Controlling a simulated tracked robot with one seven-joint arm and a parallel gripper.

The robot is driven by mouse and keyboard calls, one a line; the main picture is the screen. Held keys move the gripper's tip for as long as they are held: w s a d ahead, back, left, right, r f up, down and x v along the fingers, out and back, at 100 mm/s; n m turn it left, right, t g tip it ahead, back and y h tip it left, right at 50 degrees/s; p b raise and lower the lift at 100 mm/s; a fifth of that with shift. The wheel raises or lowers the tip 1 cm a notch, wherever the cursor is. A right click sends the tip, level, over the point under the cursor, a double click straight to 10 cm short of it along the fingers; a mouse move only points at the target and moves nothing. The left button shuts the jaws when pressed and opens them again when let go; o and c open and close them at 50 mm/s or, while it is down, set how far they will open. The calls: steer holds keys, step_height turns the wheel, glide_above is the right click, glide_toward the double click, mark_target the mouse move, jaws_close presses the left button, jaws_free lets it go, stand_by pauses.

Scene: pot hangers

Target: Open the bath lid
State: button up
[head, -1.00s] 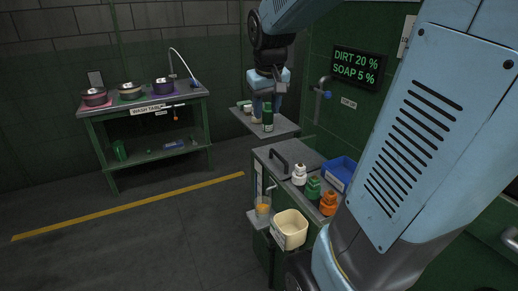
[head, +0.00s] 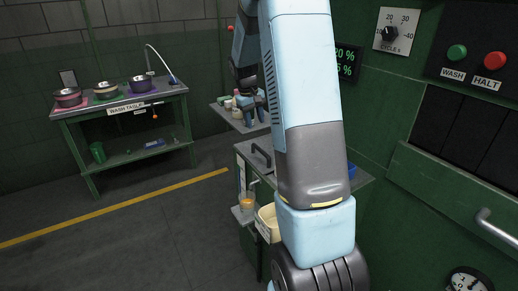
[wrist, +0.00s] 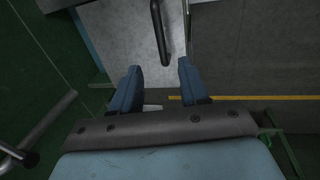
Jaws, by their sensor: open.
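The bath lid (head: 248,157) is a grey flat lid with a black bar handle (head: 262,155), closed on the green bath unit; my arm hides its right part. In the wrist view the pale grey lid (wrist: 118,35) fills the upper middle, and its handle (wrist: 161,33) runs down ahead of my gripper. My gripper (wrist: 161,70) is open and empty, its two blue fingers apart and not touching the handle. In the head view my gripper (head: 249,103) shows above and behind the lid, near the shelf.
A shelf (head: 230,112) with small bottles stands behind the lid. An orange cup (head: 246,205) and a cream bin (head: 267,223) are at the front of the bath unit. The wash table (head: 120,103) with several pots is at far left. The floor between is clear.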

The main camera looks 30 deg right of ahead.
mark_target(261, 150)
steer(key=d+f, duration=0.1)
steer(key=f, duration=0.8)
steer(key=d+f, duration=0.1)
steer(key=f, duration=0.3)
steer(key=shift+d+f, duration=0.25)
steer(key=shift+d, duration=0.1)
jaws_close()
